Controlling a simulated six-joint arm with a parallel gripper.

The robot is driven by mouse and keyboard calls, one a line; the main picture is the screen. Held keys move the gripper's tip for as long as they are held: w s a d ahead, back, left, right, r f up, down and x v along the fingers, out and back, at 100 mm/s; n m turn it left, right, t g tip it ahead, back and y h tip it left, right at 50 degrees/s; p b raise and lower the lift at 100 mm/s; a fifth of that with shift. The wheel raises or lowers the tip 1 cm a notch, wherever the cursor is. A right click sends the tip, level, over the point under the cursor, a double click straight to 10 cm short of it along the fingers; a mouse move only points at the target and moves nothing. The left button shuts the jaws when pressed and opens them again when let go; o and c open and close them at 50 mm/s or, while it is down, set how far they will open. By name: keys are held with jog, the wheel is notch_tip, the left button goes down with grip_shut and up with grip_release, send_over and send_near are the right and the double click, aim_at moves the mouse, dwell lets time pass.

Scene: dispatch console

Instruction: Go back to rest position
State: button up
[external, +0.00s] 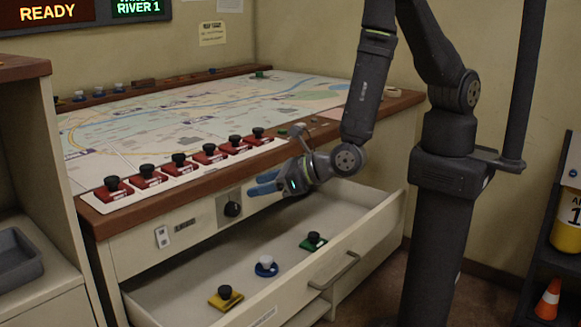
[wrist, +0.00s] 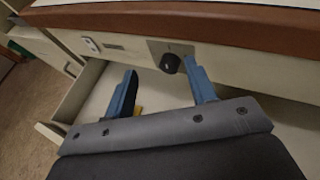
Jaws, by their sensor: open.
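My gripper (external: 265,184) is open and empty. In the external view it hangs above the open drawer, close to the console's front panel. In the wrist view its two blue fingers (wrist: 160,92) are spread apart with nothing between them. The console (external: 150,225) has a map top and a wooden edge. A black knob (external: 232,209) sits on its front panel, left of my fingers; in the wrist view the knob (wrist: 170,63) shows beside the right finger. I cannot tell whether they touch.
The drawer (external: 330,262) is pulled out below my gripper. It holds a yellow piece (external: 225,297), a blue piece (external: 265,266) and a green piece (external: 313,242). Several red buttons (external: 178,164) line the console's front edge. A traffic cone (external: 549,299) stands at right.

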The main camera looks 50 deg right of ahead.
notch_tip(320, 180, up, 18)
dwell(0.8)
